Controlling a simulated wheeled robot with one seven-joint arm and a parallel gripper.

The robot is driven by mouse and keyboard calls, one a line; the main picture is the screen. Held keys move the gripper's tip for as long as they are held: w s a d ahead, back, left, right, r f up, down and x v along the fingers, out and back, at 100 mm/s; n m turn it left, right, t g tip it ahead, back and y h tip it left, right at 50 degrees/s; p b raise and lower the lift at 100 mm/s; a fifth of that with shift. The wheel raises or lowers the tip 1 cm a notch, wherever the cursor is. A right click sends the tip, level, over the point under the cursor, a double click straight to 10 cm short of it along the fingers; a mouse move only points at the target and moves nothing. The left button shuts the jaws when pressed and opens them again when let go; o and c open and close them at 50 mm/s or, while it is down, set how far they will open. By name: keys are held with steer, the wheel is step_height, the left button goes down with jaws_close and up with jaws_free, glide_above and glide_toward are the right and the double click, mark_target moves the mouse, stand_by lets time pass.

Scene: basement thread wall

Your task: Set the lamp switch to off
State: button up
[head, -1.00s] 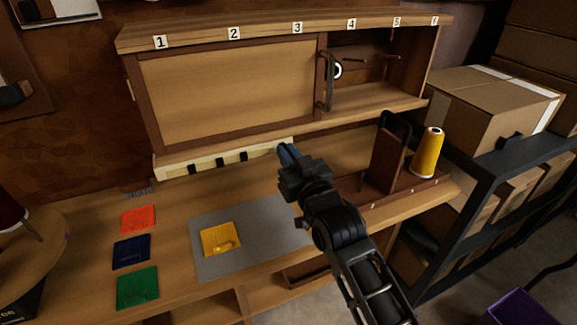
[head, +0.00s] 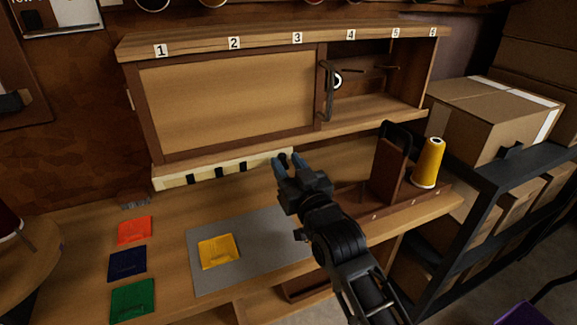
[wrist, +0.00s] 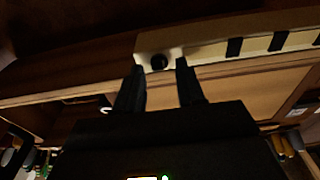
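A cream strip (head: 222,172) with black bands runs under the front of the wall cabinet; it looks like the lamp. In the wrist view the strip (wrist: 215,46) has a round black knob (wrist: 159,62) near its end, apparently the switch. Its setting cannot be read. In the head view my gripper hides that end of the strip. My gripper (head: 290,160) points up at the strip's right end. In the wrist view its two fingers (wrist: 158,78) are apart, with the knob showing between and just beyond the tips. Nothing is held. Contact with the knob cannot be told.
The cabinet (head: 225,95) has a closed panel and an open right bay. Below are a grey mat (head: 265,255) with a yellow square (head: 219,251), more coloured squares, a brown holder (head: 390,168) and a yellow spool (head: 428,163). A dark shelf with boxes stands right.

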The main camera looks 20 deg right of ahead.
steer(key=s, duration=0.7)
steer(key=shift+s+f, duration=0.4)
steer(key=shift+f, duration=0.05)
steer(key=s+f+g, duration=0.1)
steer(key=s+f, duration=0.3)
steer(key=s, duration=0.6)
steer(key=s+f+g, duration=0.1)
steer(key=s+f, duration=0.2)
steer(key=s, duration=0.7)
steer(key=s+r+g+p, duration=0.1)
steer(key=s+r, duration=0.2)
steer(key=s, duration=0.8)
steer(key=s+r+g, duration=0.1)
steer(key=s+r, duration=0.2)
steer(key=s, duration=0.8)
steer(key=shift+p, duration=0.4)
steer(key=shift+f, duration=0.1)
